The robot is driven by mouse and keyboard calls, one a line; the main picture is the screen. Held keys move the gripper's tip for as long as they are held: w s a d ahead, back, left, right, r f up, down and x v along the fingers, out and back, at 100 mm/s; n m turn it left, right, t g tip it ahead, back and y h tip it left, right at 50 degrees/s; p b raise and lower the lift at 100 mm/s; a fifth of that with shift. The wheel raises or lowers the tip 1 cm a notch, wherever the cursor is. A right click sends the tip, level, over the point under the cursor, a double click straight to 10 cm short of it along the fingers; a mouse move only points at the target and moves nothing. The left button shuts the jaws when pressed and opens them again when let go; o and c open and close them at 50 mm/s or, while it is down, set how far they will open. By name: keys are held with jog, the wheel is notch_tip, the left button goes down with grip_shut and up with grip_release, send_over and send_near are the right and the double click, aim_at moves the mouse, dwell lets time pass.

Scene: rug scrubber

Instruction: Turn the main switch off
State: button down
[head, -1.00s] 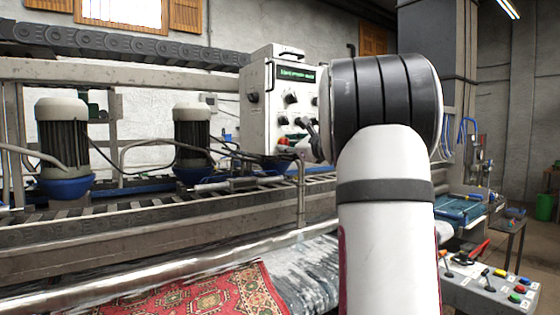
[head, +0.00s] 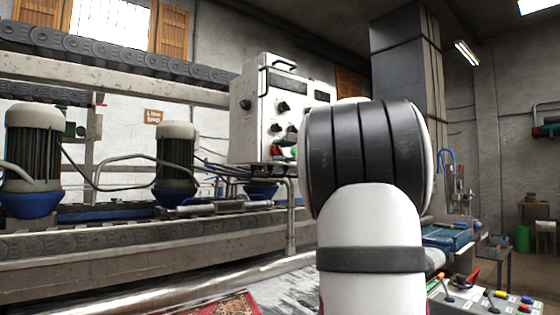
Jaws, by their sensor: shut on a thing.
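I cannot tell which of these is the main switch. My arm covers the panel's right part. My gripper is hidden behind my arm, so its hold does not show.
Motors with blue bases (head: 175,160) stand on the long conveyor frame (head: 130,240) at left. A red patterned rug (head: 232,304) lies at the bottom. A console with coloured buttons (head: 480,303) is at lower right. Open floor shows at far right.

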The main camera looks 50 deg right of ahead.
jog(key=shift+n+b, duration=0.3)
jog(key=shift+n, duration=0.2)
jog(key=c, duration=1.3)
grip_release()
jog(key=v, duration=1.2)
jog(key=shift+f, duration=0.1)
